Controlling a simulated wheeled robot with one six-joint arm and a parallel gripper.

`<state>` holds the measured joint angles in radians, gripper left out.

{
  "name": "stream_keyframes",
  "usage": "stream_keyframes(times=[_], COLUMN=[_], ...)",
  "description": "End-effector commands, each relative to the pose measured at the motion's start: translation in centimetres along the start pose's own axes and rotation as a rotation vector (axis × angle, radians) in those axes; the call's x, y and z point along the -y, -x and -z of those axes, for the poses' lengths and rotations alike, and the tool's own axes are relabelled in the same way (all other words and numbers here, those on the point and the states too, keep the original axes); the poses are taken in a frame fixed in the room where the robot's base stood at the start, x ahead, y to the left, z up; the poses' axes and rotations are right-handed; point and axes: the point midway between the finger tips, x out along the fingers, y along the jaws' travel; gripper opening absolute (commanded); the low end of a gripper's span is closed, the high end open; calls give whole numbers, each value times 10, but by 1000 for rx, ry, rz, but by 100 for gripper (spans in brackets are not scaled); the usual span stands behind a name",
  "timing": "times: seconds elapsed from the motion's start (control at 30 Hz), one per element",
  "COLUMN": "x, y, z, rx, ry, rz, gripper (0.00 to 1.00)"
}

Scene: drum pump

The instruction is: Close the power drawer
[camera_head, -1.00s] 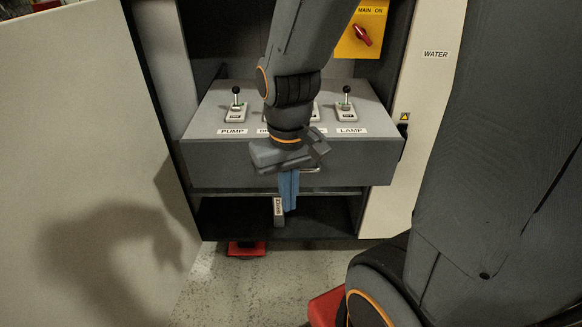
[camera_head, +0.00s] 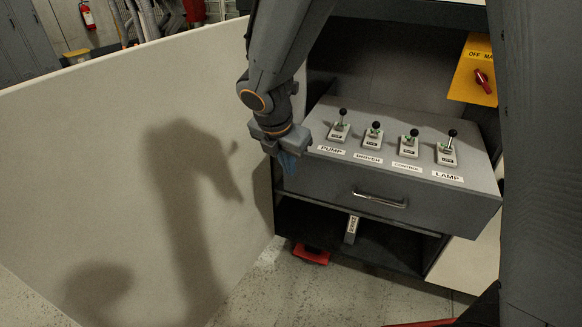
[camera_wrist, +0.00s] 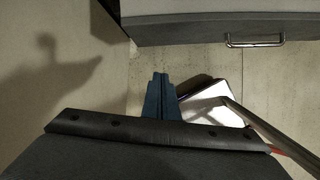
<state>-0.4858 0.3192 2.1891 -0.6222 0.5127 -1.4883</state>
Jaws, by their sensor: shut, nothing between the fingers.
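The power drawer (camera_head: 330,186) is a grey box pulled out of the cabinet. Its top carries several toggle switches, with labels reading PUMP, DRIVER, CONTROL and LAMP. A metal bar handle (camera_head: 380,199) is on its front face; the handle also shows at the upper right of the wrist view (camera_wrist: 254,41). My gripper (camera_head: 287,163) has blue fingers and is shut and empty. In the head view it overlaps the drawer's left front corner, left of the handle. In the wrist view the fingers (camera_wrist: 158,95) point at the floor below and left of the handle, apart from it.
A large pale panel (camera_head: 110,130) stands close on the left and carries my arm's shadow. A yellow plate with a red rotary switch (camera_head: 482,80) is at the upper right. A SERVICE tag (camera_head: 351,230) and a red piece (camera_head: 311,254) are below the drawer.

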Motion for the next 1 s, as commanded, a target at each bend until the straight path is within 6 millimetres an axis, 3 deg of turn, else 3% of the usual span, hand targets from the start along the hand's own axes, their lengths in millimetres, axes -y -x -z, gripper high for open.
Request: stream_keyframes(times=[0.1,0.27,0.8,1.0], x=[-19,-24,-25,-31], y=[5,-2,-99,-104], z=[5,6,4,-23], rx=[20,27,24,25], ry=[161,215,208,206], rz=[-19,-23,-22,-23], gripper=[0,0,0,0])
